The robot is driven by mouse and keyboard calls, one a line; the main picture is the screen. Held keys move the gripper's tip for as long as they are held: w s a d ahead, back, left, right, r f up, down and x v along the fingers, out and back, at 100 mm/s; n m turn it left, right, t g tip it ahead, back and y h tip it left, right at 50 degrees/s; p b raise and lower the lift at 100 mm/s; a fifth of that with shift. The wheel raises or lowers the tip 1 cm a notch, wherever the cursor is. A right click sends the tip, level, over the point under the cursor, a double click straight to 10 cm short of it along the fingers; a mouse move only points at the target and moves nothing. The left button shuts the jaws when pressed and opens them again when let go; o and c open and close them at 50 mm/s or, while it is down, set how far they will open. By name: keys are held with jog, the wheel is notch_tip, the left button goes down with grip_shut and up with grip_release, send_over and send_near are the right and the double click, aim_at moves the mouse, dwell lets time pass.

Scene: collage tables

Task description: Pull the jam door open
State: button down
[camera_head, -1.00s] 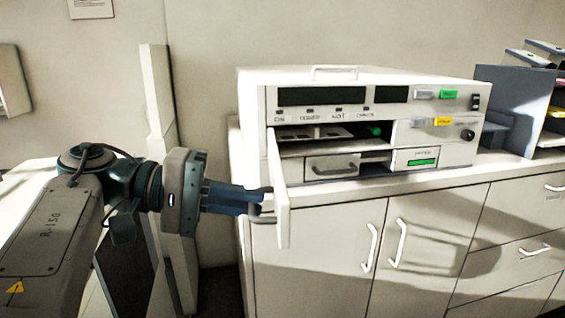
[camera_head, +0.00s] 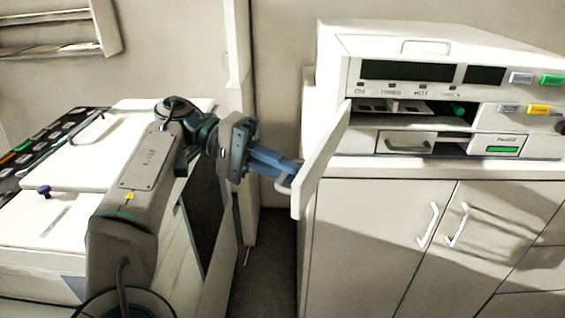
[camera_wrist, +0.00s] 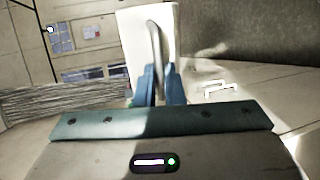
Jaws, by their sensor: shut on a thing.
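The jam door (camera_head: 322,164) is a white panel hinged at the left of the white machine (camera_head: 440,62). It stands swung out toward me, and the machine's inner bay (camera_head: 410,118) shows open behind it. My gripper (camera_head: 287,177) is shut on the door's handle (camera_head: 285,183), on the door's outer face. In the wrist view, the blue fingers (camera_wrist: 158,88) close around the grey bar handle (camera_wrist: 155,45), with the white door (camera_wrist: 136,40) behind it. The part of the handle between the fingers is hidden.
The machine stands on a white cabinet (camera_head: 375,230) with bar handles. At left, a white copier-like unit (camera_head: 60,190) stands close to my arm. A narrow dark floor gap (camera_head: 272,250) lies between.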

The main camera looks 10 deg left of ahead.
jog(key=c, duration=1.5)
grip_release()
jog(key=shift+c, duration=0.2)
jog(key=shift+a+r, duration=0.1)
